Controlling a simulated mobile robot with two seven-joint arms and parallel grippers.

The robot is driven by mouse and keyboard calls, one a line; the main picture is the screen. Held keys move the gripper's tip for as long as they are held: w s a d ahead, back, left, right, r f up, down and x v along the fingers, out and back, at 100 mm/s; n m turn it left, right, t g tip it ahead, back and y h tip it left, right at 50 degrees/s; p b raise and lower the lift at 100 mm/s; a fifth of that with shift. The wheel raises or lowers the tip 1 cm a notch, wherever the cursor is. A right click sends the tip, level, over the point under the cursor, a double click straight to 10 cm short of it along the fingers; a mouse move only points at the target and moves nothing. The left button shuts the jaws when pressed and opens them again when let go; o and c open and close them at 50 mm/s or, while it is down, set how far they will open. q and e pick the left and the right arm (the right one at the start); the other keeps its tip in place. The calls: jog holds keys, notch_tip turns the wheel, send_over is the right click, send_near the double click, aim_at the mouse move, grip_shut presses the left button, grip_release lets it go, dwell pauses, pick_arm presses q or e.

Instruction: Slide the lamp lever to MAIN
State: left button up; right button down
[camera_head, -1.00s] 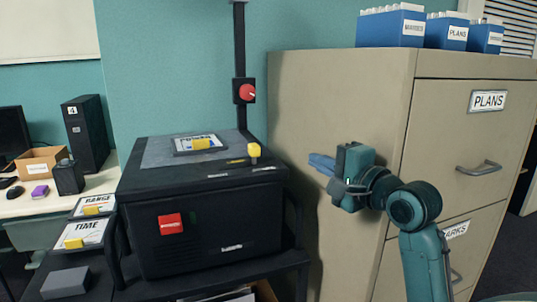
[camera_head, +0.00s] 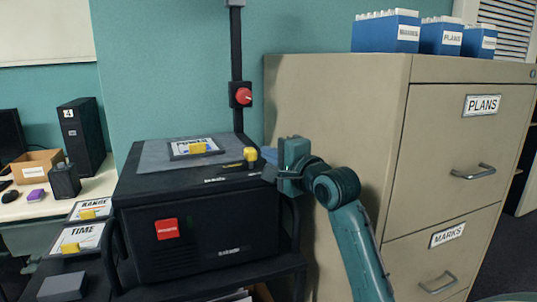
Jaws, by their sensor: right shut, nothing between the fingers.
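A yellow-knobbed lever (camera_head: 250,155) stands on the right part of the top of a black box-shaped machine (camera_head: 210,240). Small markings beside the lever are too small to read, so I cannot tell which position it is in. My right gripper (camera_head: 268,156) is shut and empty. Its blue fingertips are just to the right of the yellow knob, at about its height; I cannot tell whether they touch it. My left gripper is not in view.
A POWER card (camera_head: 181,151) with a yellow block lies on the machine, and a red label (camera_head: 167,229) is on its front. A post with a red knob (camera_head: 243,96) rises behind. A beige filing cabinet (camera_head: 335,100) stands close at right. RANGE and TIME panels (camera_head: 68,246) are left.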

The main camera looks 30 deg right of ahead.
aim_at(235, 176)
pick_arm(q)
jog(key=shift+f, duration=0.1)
pick_arm(e)
jog(key=shift+a, duration=0.25)
